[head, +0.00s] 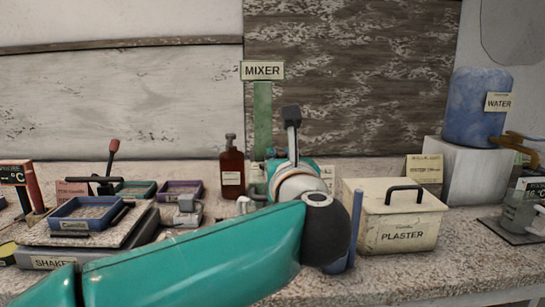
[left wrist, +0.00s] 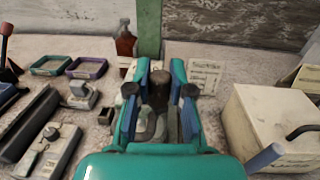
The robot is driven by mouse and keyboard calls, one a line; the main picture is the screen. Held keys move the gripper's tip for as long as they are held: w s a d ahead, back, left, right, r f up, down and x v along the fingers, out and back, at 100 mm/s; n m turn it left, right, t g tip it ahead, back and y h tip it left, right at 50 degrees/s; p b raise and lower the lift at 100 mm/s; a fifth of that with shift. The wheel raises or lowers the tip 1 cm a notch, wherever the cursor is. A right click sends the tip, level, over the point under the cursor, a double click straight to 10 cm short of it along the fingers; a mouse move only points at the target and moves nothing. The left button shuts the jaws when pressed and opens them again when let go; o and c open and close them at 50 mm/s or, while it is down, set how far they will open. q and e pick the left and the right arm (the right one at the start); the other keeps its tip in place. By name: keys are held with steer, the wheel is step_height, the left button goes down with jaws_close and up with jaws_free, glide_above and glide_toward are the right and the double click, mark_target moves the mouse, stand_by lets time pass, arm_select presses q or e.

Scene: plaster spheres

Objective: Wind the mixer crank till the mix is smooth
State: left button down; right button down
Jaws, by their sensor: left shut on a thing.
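The green mixer post with its MIXER sign (head: 262,71) stands at the back of the bench, and the post also shows in the left wrist view (left wrist: 149,28). My left gripper (head: 289,166) reaches in front of the post, and my own arm and wrist hide most of it in the head view. In the left wrist view, my left gripper's fingers (left wrist: 160,85) are shut around a dark upright grip (left wrist: 158,92), which seems to be the crank handle. The mixer's bowl and the mix are hidden. My right gripper is not in view.
A cream PLASTER box (head: 400,222) and an upright blue rod (head: 356,222) stand just right of my wrist. A brown bottle (head: 231,168) is close left of the post. The shaker (head: 95,240) and trays fill the left. A blue WATER tank (head: 475,108) stands back right.

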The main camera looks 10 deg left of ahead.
arm_select(q)
steer(key=shift+w+d+n+g+y+p, duration=0.2)
steer(key=shift+w+n+g+y+p, duration=0.25)
steer(key=shift+n+g+y+p, duration=0.7)
steer(key=shift+w+d+n+g+y+p, duration=0.35)
steer(key=shift+n+g+y+p, duration=0.45)
steer(key=shift+y, duration=0.65)
steer(key=shift+w+d+n+g+y+p, duration=0.1)
steer(key=shift+w+n+g+y+p, duration=0.4)
steer(key=shift+n+g+y+p, duration=0.65)
steer(key=shift+t, duration=0.3)
steer(key=c, duration=1)
jaws_free()
steer(key=shift+b, duration=0.35)
